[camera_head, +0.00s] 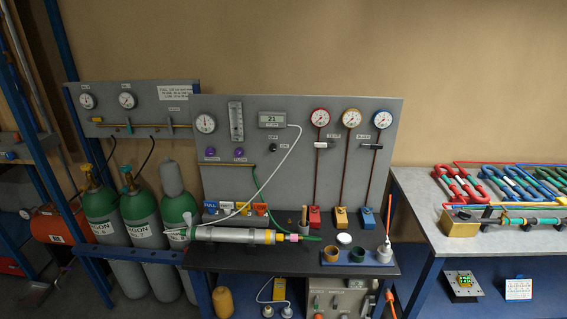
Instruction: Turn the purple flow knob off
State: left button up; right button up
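Two small purple knobs sit on the grey upright panel (300,185). The left purple knob (211,152) is below a round white gauge (205,123). The right purple knob (239,152) is below a tall clear flow meter (236,121). Small dark labels by the knobs are too small to read. The turned position of either knob cannot be told at this size. Neither of my grippers is in view.
A grey cylinder (225,235) with coloured end pieces lies along the dark bench (300,262) before the panel. Hoses hang across the panel front. Green gas cylinders (105,220) stand left. A second bench (413,188) with coloured coils stands right.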

aim_at(239, 152)
jog(key=k, duration=1)
jog(key=u, duration=1.5)
jog(key=i, duration=1.7)
jog(key=z, duration=0.45)
jog(key=i, duration=0.75)
jog(key=z, duration=0.75)
